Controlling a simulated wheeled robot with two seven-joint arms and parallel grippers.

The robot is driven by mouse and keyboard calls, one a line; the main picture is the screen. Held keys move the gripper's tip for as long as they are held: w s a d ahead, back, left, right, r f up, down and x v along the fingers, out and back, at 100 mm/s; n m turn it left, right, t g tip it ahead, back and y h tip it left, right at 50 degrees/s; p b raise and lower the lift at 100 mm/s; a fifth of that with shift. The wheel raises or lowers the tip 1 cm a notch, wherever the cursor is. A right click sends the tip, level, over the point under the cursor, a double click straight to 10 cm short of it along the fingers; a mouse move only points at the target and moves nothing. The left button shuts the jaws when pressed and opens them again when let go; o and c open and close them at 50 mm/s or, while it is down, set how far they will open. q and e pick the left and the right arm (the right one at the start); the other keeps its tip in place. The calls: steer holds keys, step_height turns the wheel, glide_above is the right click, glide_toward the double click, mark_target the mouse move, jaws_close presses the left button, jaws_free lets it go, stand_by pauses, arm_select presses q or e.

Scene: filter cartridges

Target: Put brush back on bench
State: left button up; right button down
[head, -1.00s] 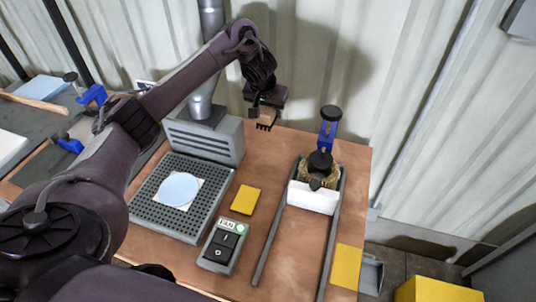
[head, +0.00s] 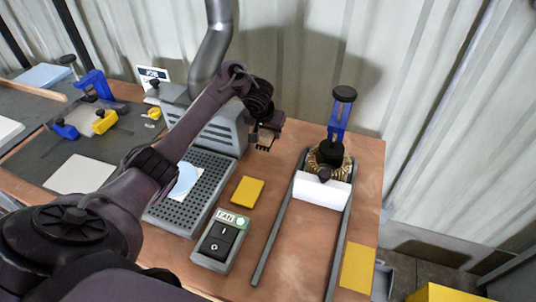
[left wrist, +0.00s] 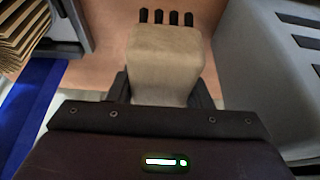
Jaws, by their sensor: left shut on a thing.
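My left gripper (head: 268,131) is shut on the brush (head: 265,143), a pale wooden block with short black bristle tufts. In the left wrist view the brush (left wrist: 166,62) sits between the two dark fingers, its tufts pointing to the top of the picture. The gripper holds it over the back part of the copper-brown bench top (head: 290,262), between the grey fan housing and the clamp fixture. I cannot tell whether the brush touches the bench. My right gripper is not in view.
A blue-handled clamp (head: 338,120) with a pleated ring (head: 322,166) stands right of the brush, at the grey rails. A yellow pad (head: 247,191), a FAN switch box (head: 222,242) and a perforated grey tray (head: 185,215) lie nearer. Bare bench shows between pad and rails.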

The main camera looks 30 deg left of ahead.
arm_select(q)
step_height(320, 180, down, 2)
steer(key=shift+f+b, duration=0.3)
steer(key=shift+f, duration=2)
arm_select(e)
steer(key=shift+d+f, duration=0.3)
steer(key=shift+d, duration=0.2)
arm_select(q)
steer(key=o, duration=1)
steer(key=shift+f, duration=0.15)
steer(key=shift+c, duration=0.2)
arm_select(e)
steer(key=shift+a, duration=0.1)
